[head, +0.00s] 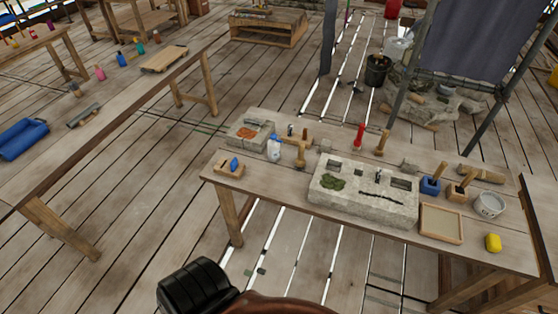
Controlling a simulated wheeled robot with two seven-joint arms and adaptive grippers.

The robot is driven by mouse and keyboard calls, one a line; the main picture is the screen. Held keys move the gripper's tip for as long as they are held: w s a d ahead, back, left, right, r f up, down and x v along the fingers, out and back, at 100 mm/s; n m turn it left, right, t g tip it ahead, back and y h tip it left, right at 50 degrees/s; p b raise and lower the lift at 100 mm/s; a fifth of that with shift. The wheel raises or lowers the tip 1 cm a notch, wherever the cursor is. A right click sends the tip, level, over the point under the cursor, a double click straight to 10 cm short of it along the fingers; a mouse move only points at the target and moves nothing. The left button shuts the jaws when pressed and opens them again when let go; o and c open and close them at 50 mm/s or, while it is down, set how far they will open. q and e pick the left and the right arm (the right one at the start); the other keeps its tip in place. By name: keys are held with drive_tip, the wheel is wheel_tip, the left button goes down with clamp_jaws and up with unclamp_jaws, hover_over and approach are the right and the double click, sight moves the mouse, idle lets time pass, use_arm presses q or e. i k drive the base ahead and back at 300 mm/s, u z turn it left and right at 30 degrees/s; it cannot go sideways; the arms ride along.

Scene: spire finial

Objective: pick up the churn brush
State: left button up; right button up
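I cannot pick out the churn brush with certainty. On the near workbench (280,182), several small tools have upright handles. A wooden-handled tool (302,147) stands at the back left, and a red-handled tool (359,136) stands at the back middle. Another wooden-handled tool (382,142) is right of it. At the right, a blue block (430,186) and a wooden block (457,193) each have a wooden handle rising at them. A grey stone block (345,204) with rectangular holes, a green patch and a dark crack lies in the middle. Neither gripper shows.
A white-and-blue bottle (274,149), a grey pail (488,205), a framed tray (441,223) and a yellow sponge-like block (493,243) also stand on the workbench. A long table (130,100) is at the left. Open plank floor (150,215) lies between them.

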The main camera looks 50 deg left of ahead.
sight(300, 162)
drive_tip(key=u, duration=1.85)
